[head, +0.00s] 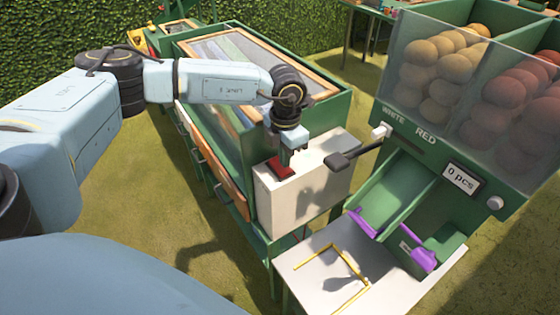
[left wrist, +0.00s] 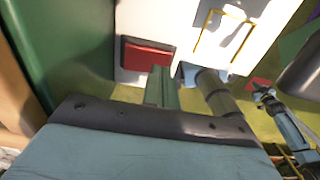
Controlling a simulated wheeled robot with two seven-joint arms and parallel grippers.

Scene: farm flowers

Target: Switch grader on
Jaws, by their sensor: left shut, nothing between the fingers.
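The grader is a long green machine (head: 222,143) with a glass-covered top and a white box (head: 325,195) at its near end. A red rocker-like switch (head: 281,168) sits on top of this box, near its left corner. The switch also shows in the left wrist view (left wrist: 147,53), just beyond the fingers. My left gripper (head: 291,156) points down right at the switch, shut and empty. I cannot tell whether the fingertips touch it. In the left wrist view the shut fingers (left wrist: 160,88) overlap the switch's lower right edge. My right gripper does not show in the head view.
A dark paddle-like part (head: 342,161) sticks out over the box's right side. A white plate with a yellow frame (head: 312,285) lies in front. Grass is clear at the lower left.

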